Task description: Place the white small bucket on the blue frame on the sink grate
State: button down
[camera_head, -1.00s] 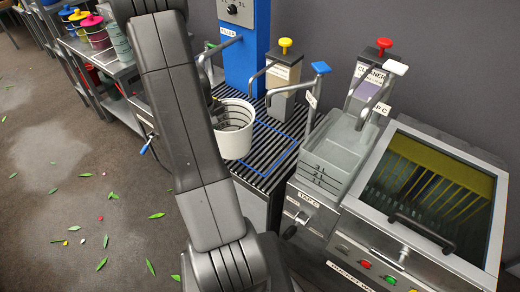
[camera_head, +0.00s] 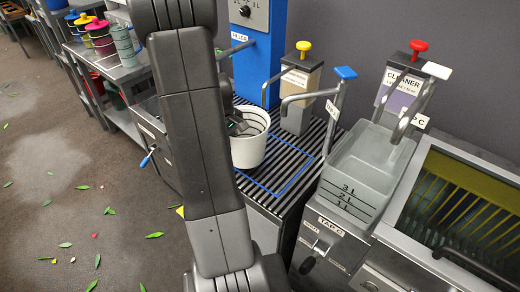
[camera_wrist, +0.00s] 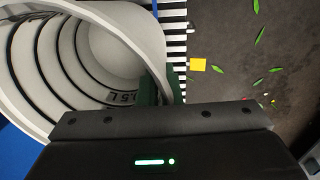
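The white small bucket (camera_head: 246,152) is upright at the sink grate (camera_head: 300,150), over the left part of the blue frame (camera_head: 297,176). I cannot tell whether its base touches the grate. In the wrist view the bucket (camera_wrist: 112,45) fills the left side, with dark rings and a volume mark inside. My gripper (camera_wrist: 158,86) has its green fingers on either side of the bucket's wall at the rim and looks shut on it. In the head view my arm hides part of the gripper and the bucket's left side.
A blue filler post (camera_head: 255,60) stands behind the grate. A soap dispenser (camera_head: 300,85) and a blue-topped tap (camera_head: 335,110) stand close to the right. A grey sink basin (camera_head: 365,170) lies farther right. Leaves litter the floor at left.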

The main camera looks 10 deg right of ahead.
aim_at(259, 149)
jog(key=d, duration=0.6)
jog(key=s+d, duration=0.1)
jog(key=d, duration=0.2)
jog(key=shift+s+d, duration=0.1)
jog(key=shift+f, duration=1.7)
jog(key=shift+f, duration=0.2)
jog(key=c, duration=1.6)
grip_release()
jog(key=r, duration=0.4)
jog(key=r+p, duration=0.1)
jog(key=r, duration=0.3)
jog(key=a+r, duration=0.1)
jog(key=r, duration=0.3)
jog(key=shift+s+r, duration=0.15)
jog(key=shift+s, duration=0.25)
